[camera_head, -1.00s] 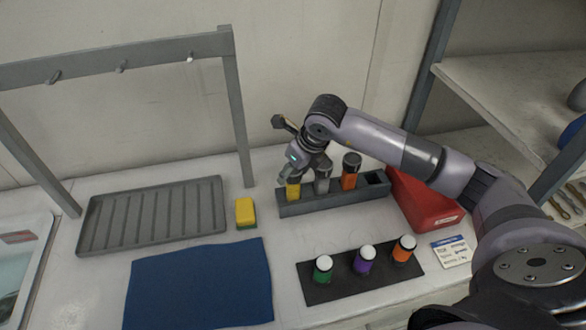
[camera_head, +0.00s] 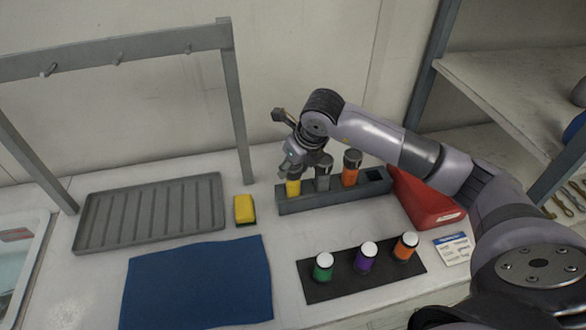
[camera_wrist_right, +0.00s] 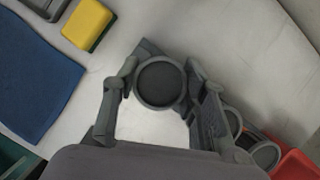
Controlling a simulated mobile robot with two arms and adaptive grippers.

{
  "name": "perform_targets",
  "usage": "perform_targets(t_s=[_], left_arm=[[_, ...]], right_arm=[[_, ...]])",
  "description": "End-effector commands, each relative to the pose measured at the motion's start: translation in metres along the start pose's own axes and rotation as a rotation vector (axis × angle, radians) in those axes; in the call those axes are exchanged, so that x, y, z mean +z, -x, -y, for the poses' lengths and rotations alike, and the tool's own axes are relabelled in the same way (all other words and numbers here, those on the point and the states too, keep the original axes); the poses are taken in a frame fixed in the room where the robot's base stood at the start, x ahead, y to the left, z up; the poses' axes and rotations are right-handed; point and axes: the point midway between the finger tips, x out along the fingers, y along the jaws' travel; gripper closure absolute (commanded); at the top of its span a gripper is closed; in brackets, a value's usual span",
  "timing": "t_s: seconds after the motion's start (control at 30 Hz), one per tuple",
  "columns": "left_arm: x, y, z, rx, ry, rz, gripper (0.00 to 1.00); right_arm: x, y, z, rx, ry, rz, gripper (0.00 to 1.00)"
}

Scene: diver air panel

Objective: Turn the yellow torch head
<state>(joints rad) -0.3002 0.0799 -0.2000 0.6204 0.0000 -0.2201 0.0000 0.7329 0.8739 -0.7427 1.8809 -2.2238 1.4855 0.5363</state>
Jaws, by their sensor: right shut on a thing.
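The yellow torch (camera_head: 293,187) stands upright in the left end of a grey rack (camera_head: 335,196). Its body shows below my right gripper in the head view. My right gripper (camera_head: 295,168) comes down on it from above and is shut on its head. In the right wrist view the round dark torch head (camera_wrist_right: 160,83) sits between the two fingers of my right gripper (camera_wrist_right: 161,92). The head hides the yellow body there. My left gripper is not in view.
A grey torch (camera_head: 323,172) and an orange torch (camera_head: 350,170) stand beside it in the rack, close to my gripper. A red bin (camera_head: 425,200) is right of the rack. Green, purple and orange capped cylinders stand on a dark mat (camera_head: 325,290) in front. A yellow sponge (camera_head: 244,208) lies left.

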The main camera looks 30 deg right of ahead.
Motion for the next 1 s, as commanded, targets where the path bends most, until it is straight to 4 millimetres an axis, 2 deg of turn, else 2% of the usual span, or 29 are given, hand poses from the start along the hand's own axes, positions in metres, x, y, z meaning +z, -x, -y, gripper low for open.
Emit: perform_targets(t_s=[0.03,0.1,0.4,0.7,1.0], left_arm=[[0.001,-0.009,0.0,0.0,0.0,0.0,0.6],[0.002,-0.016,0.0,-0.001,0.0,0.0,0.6],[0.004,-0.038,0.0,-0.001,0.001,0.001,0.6],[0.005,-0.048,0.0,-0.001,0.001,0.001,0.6],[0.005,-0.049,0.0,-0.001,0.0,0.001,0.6]], right_arm=[[0.0,-0.004,0.0,-0.013,-0.029,0.006,0.89],[0.0,-0.004,-0.001,-0.031,-0.076,0.006,0.89],[0.001,-0.002,0.0,-0.11,-0.266,0.007,0.89],[0.001,0.0,0.0,-0.155,-0.377,0.005,0.89],[0.002,0.001,0.0,-0.165,-0.401,0.005,0.89]])
